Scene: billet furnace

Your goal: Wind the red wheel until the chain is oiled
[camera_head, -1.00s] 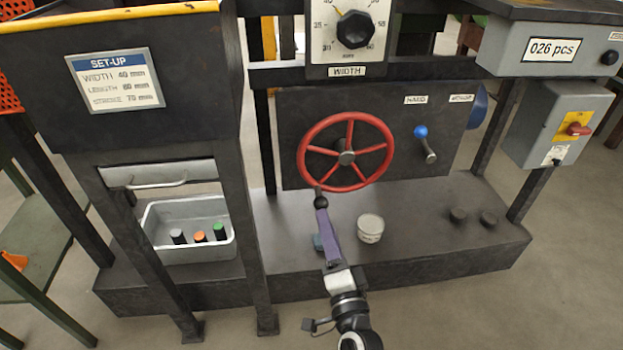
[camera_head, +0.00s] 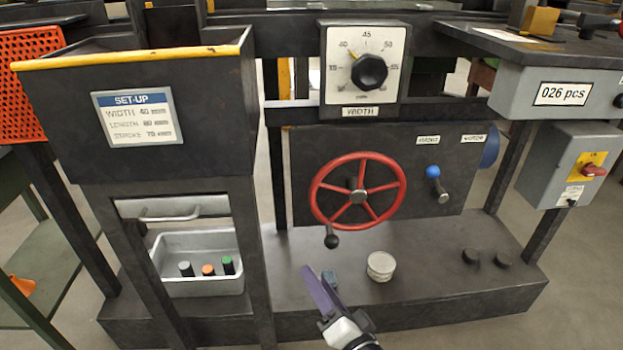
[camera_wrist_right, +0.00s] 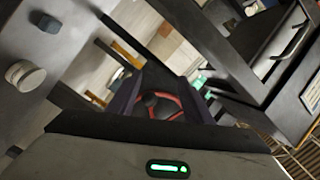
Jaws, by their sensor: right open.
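No chain can be made out. My left gripper is not in view.
A pale round tin (camera_head: 381,266) and a small blue-grey block (camera_wrist_right: 18,17) stand on the machine base. A blue-knobbed lever (camera_head: 436,182) is right of the wheel. A metal bin (camera_head: 240,284) with several coloured-top cylinders is at left. The WIDTH dial (camera_head: 369,71) is above.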

